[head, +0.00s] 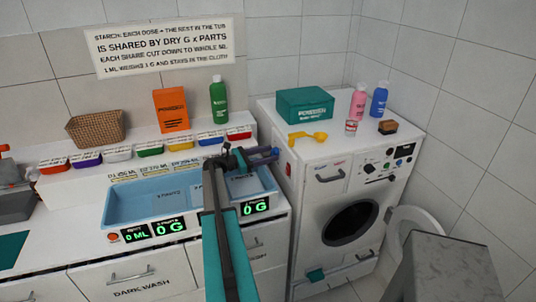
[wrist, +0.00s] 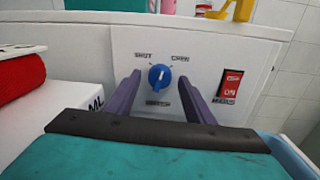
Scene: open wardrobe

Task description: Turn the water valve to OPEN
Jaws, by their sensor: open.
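The water valve is a round blue knob (wrist: 159,77) on a white panel in the wrist view. SHUT is printed at its upper left and OPEN at its upper right. A pale mark shows on the knob, but it is too small to tell surely which label it faces. My gripper (wrist: 161,75) is open, with one purple finger on each side of the knob and visible gaps between.
A red ON switch (wrist: 231,85) sits right of the knob. In the head view a blue sink (head: 150,203) lies below my arm. A yellow scoop (head: 307,137) and a green box (head: 304,104) stand on the machine.

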